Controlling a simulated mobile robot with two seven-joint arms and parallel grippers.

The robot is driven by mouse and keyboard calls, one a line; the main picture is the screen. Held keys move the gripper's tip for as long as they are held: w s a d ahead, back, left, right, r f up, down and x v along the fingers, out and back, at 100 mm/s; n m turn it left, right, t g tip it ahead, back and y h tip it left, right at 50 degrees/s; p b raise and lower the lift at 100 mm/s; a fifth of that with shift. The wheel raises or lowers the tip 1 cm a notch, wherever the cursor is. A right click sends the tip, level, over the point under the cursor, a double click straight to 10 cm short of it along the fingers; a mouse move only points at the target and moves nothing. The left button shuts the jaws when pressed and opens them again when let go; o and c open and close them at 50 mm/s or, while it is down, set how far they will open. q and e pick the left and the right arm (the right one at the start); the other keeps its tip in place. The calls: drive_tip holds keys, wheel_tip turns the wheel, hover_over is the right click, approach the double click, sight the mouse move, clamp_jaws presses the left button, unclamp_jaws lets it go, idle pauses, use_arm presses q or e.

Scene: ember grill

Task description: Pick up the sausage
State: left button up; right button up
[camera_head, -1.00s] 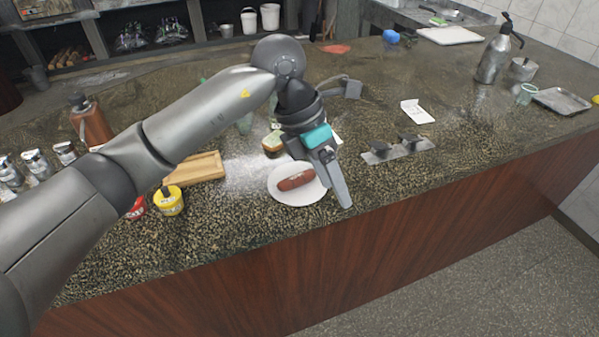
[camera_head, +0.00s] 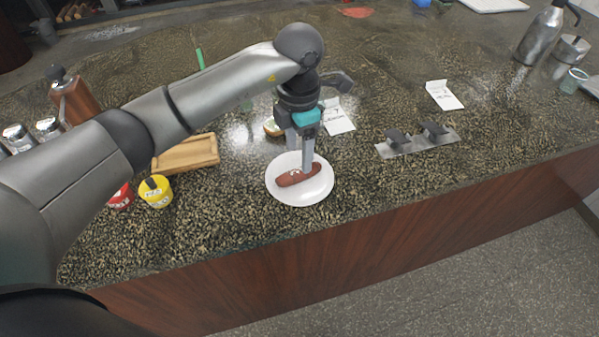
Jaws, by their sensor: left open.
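The reddish-brown sausage (camera_head: 290,180) lies on a round white plate (camera_head: 301,200) near the front edge of the counter. My left gripper (camera_head: 300,166) points down over the plate, its fingers apart. One finger reaches down at the sausage's right part and covers some of it; the other is behind it. I cannot tell whether the fingers touch the sausage. My right gripper is not in view.
A wooden board (camera_head: 186,156), a yellow tub (camera_head: 156,192) and a red tub (camera_head: 122,197) stand left of the plate. A metal plate with two dark grips (camera_head: 417,140) lies to the right. White cards (camera_head: 444,95) stand behind. The front counter is clear.

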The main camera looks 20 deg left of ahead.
sight(299, 170)
use_arm(q)
wheel_tip(299, 170, down, 6)
drive_tip(key=shift+s+d+r, duration=0.15)
idle(0.3)
clamp_jaws()
idle(0.4)
